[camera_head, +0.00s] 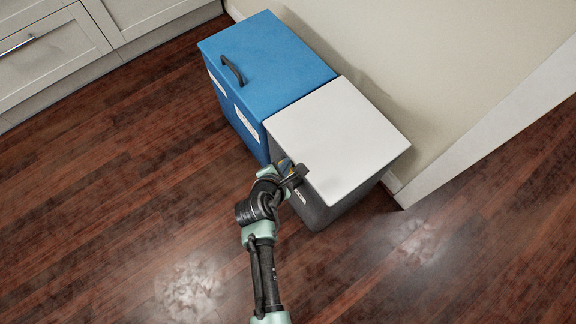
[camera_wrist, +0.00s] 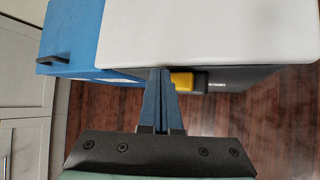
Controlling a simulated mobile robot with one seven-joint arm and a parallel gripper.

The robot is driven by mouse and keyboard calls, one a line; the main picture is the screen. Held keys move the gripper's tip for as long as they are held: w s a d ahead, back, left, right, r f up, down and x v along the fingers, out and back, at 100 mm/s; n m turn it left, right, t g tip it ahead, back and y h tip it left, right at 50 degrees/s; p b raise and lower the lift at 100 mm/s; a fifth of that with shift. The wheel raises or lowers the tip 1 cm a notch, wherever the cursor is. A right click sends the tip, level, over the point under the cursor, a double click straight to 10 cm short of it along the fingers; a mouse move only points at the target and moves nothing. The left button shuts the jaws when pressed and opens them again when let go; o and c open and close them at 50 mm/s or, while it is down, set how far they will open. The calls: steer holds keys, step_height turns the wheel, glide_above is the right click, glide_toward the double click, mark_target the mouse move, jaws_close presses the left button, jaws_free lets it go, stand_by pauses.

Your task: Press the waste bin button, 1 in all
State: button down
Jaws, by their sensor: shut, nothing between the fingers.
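The waste bin is dark grey with a flat white lid (camera_head: 338,135); the lid also shows at the top of the wrist view (camera_wrist: 210,32). A yellow button (camera_wrist: 182,82) sits on a dark mount on the bin's front, just under the lid edge. My gripper (camera_wrist: 161,72) has its blue fingers together and empty. Its tips are just left of the button in the wrist view, close to the bin's front; I cannot tell whether they touch. In the head view my gripper (camera_head: 285,168) is at the front left edge of the bin, and my wrist mostly hides the button.
A blue box (camera_head: 275,60) with a dark handle (camera_head: 232,70) stands against the white-lidded bin. A beige wall (camera_head: 430,70) is close behind both. White cabinets (camera_head: 45,55) stand at the upper left. The wooden floor in front is clear.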

steer(key=shift+f, duration=0.1)
stand_by(0.4)
steer(key=shift+f, duration=0.35)
steer(key=shift+f+b, duration=0.5)
steer(key=shift+f, duration=0.05)
stand_by(0.6)
steer(key=shift+r, duration=0.15)
steer(key=shift+r+p, duration=0.8)
steer(key=shift+p, duration=0.35)
steer(key=shift+r, duration=0.1)
step_height(320, 180, up, 5)
steer(key=p, duration=0.5)
steer(key=shift+p, duration=0.35)
